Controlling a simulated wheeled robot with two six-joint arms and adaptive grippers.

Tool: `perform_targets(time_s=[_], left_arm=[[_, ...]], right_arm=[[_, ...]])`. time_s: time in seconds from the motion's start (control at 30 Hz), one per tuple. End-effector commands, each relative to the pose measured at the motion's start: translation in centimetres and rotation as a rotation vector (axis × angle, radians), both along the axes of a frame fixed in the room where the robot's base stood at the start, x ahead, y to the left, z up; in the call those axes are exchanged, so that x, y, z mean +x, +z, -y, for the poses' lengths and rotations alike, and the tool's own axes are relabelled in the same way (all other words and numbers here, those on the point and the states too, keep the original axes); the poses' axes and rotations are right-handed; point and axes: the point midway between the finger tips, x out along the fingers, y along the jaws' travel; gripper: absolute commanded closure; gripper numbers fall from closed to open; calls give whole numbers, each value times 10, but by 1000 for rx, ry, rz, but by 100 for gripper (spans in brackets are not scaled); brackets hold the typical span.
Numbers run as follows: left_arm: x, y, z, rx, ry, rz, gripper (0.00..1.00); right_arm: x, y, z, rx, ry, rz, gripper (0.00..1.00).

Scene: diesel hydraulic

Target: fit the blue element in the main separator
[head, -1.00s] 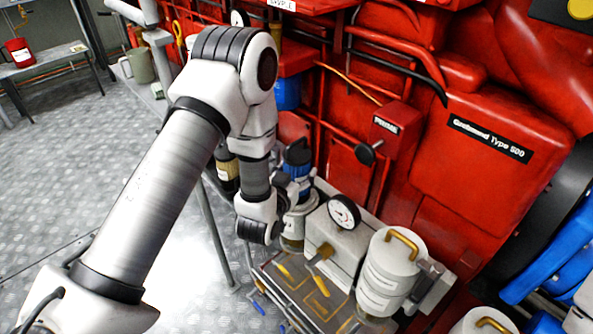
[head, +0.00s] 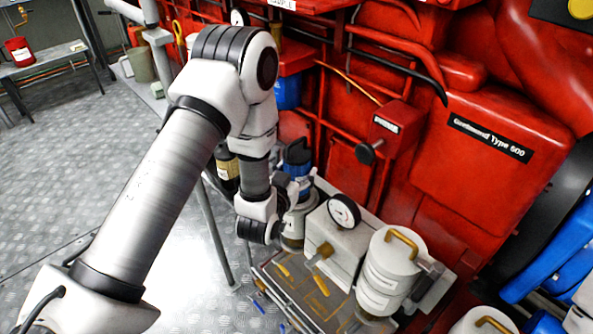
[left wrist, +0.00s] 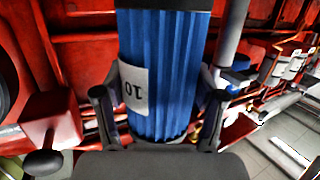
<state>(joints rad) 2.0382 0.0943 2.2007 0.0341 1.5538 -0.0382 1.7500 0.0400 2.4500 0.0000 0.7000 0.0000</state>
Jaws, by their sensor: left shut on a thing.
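The blue element (left wrist: 180,60) is pleated, with a dark end band and a white label reading 10, upside down in the left wrist view. It stands between the two fingers of my left gripper (left wrist: 158,98), which is shut on it. In the head view the element (head: 299,167) shows its dark cap and blue side, upright, with my left gripper (head: 295,190) beside it. Directly below it is a pale round housing (head: 294,229), taken to be the main separator; no name shows on it. The element's lower end is hidden, so I cannot tell how far it sits in the housing.
A box with a round gauge (head: 344,211) stands right of the housing. A white canister with a yellow handle (head: 388,278) is further right. A tray (head: 300,297) with yellow-handled tools lies in front. Red engine panels (head: 490,150) rise behind. Open floor (head: 185,270) is at left.

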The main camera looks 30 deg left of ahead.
Motion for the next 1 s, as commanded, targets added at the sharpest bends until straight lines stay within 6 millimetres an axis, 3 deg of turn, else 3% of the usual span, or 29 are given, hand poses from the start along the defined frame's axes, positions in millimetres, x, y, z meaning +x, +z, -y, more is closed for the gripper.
perform_targets(time_s=[1.0], left_arm=[[0,-19,0,0,0,1,77]], right_arm=[[0,-14,0,0,0,0,60]])
